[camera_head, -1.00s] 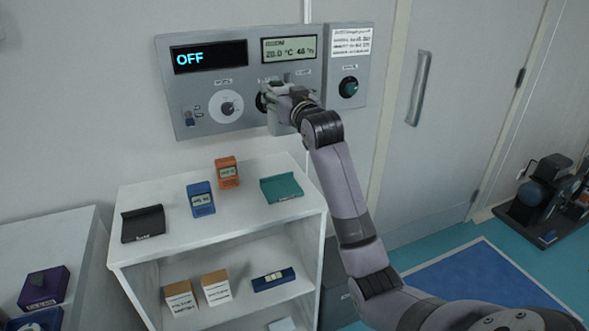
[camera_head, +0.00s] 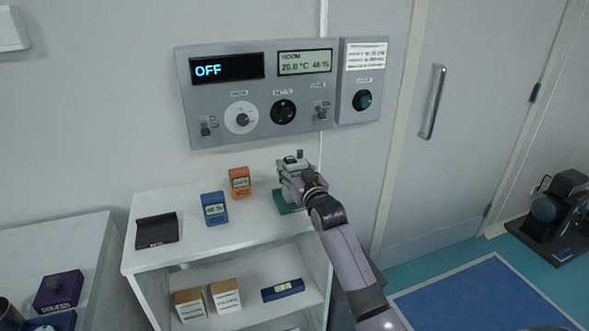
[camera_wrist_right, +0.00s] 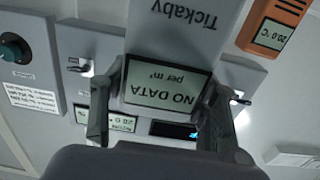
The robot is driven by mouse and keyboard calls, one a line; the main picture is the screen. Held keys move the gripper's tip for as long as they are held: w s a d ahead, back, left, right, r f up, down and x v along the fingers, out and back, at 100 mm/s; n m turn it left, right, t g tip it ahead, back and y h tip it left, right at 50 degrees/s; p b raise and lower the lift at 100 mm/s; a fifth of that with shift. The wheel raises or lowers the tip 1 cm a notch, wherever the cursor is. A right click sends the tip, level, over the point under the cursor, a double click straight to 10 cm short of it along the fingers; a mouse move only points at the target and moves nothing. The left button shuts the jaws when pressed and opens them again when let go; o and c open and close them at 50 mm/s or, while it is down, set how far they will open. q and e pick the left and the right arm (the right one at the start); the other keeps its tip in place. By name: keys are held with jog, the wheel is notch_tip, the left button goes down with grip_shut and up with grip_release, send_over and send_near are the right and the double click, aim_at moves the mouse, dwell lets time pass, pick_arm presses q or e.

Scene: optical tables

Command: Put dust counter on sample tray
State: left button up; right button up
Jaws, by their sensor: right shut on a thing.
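A light grey device (camera_wrist_right: 172,55) with a screen reading "NO DATA per m³", which looks like the dust counter, is between the fingers of my right gripper (camera_wrist_right: 165,112). In the head view the right gripper (camera_head: 296,178) is shut on it over the right part of the white shelf top. A teal tray-like holder (camera_head: 286,203) lies just below, partly hidden by gripper and arm. A black tray-like holder (camera_head: 157,231) lies at the shelf's left. Their labels are unreadable, so I cannot tell which is the sample tray. My left gripper is not in view.
A blue meter (camera_head: 214,209) and an orange meter (camera_head: 240,182) stand on the white shelf (camera_head: 190,250) between the holders. A control panel (camera_head: 262,92) is on the wall behind. Two boxes and a blue device (camera_head: 283,290) are on the lower shelf.

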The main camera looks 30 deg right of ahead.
dwell(0.3)
jog(key=shift+f, duration=0.15)
jog(key=o, duration=1.6)
jog(key=shift+a+f, duration=0.1)
jog(key=shift+o, duration=0.2)
jog(key=shift+r, duration=0.2)
jog(key=b+v, duration=0.1)
jog(key=v, duration=1.1)
jog(key=shift+s+f, duration=0.1)
